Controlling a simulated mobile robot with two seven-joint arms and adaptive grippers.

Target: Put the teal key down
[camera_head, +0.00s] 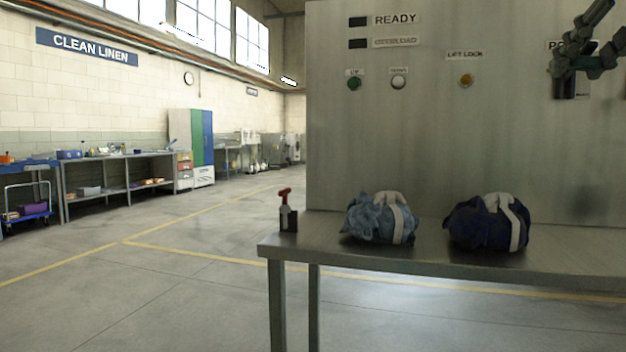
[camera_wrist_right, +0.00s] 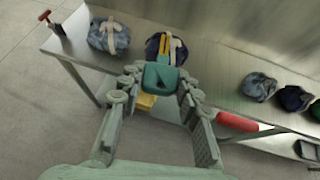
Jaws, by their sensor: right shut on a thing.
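My right gripper (camera_head: 577,66) is high at the upper right of the head view, in front of the grey metal panel (camera_head: 450,130). It partly covers a label that starts with "PO". In the right wrist view, its fingers (camera_wrist_right: 160,85) are shut on the teal key (camera_wrist_right: 160,78), whose broad teal head shows between the fingertips. A small yellow part shows just above the key and another below it; I cannot tell if they belong to it. The key is above the metal table (camera_head: 330,248), not touching it. My left gripper is not in view.
The wrist view shows several more bags (camera_wrist_right: 259,87) at right and a red roll (camera_wrist_right: 237,121). Bare tabletop lies between them.

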